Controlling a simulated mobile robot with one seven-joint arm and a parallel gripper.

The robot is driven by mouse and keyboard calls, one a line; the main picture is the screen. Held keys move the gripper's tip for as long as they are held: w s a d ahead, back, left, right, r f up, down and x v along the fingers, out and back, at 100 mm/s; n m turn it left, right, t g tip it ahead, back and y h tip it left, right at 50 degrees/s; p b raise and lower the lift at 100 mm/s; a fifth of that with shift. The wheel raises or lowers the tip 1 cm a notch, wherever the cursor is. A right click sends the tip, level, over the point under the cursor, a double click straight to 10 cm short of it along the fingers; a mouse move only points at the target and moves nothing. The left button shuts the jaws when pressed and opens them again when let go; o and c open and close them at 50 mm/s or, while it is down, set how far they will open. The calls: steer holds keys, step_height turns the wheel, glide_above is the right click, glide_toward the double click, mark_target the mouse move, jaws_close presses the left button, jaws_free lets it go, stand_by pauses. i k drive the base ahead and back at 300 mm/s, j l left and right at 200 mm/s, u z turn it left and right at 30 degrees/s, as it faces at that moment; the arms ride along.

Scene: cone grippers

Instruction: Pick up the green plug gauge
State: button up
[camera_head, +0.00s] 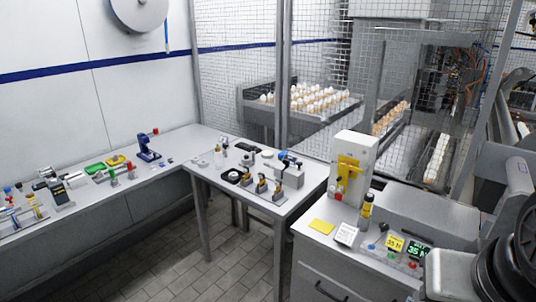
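I cannot single out the green plug gauge with certainty; the small parts are too small to tell apart. A small green spot (390,254) shows near the front of the right-hand cabinet top, with a red spot to its right. A flat green tray or block (95,167) lies on the left bench, beside a yellow one (116,160). Dark rounded links of my arm fill the lower right corner. My gripper's fingers do not show, so what it holds is hidden.
The middle table (208,178) carries several small tools. On the right cabinet stand a white press with a yellow front (348,170), a yellow-black bottle (366,208) and lit displays (395,243). A mesh fence (320,70) closes the back. Tiled floor (170,262) is free in front.

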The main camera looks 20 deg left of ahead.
mark_target(112, 172)
steer(key=j+u, duration=0.1)
steer(key=u, duration=0.75)
steer(key=i+u, duration=0.15)
steer(key=u, duration=0.3)
steer(key=j+u, duration=0.1)
steer(key=u, duration=0.3)
steer(key=i+j+u, duration=0.1)
steer(key=i, duration=0.6)
